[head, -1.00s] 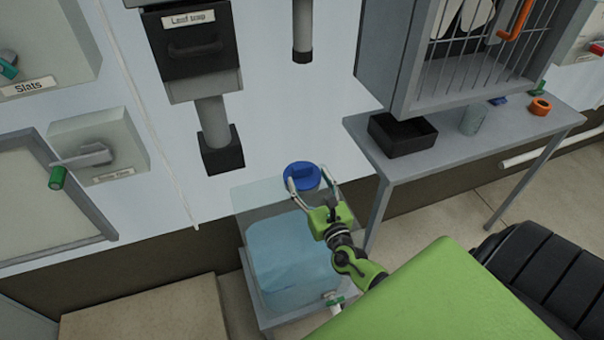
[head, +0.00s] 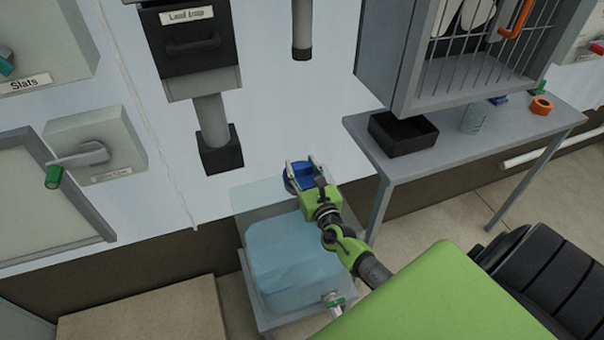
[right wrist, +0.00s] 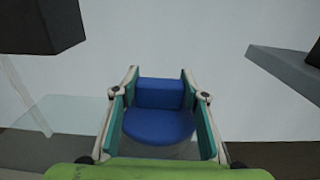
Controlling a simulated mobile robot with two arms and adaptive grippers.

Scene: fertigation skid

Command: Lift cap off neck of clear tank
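The clear tank (head: 262,212) stands low against the wall, with bluish liquid inside. The blue cap (head: 296,182) is at its top, right of the middle; the neck under it is hidden. My right gripper (head: 304,166) is at the cap, one finger on each side of its raised grip. In the right wrist view the cap (right wrist: 160,122) sits between the two teal-padded fingers (right wrist: 160,108). Narrow gaps show between the pads and the raised grip, so the fingers look open around it. My left gripper is not in view.
A grey bench (head: 450,155) with a black tray (head: 402,133) and an orange ring (head: 541,105) stands to the right. A black-ended pipe (head: 220,150) under the leaf trap hangs above the tank's left side. Another pipe (head: 302,40) hangs higher up.

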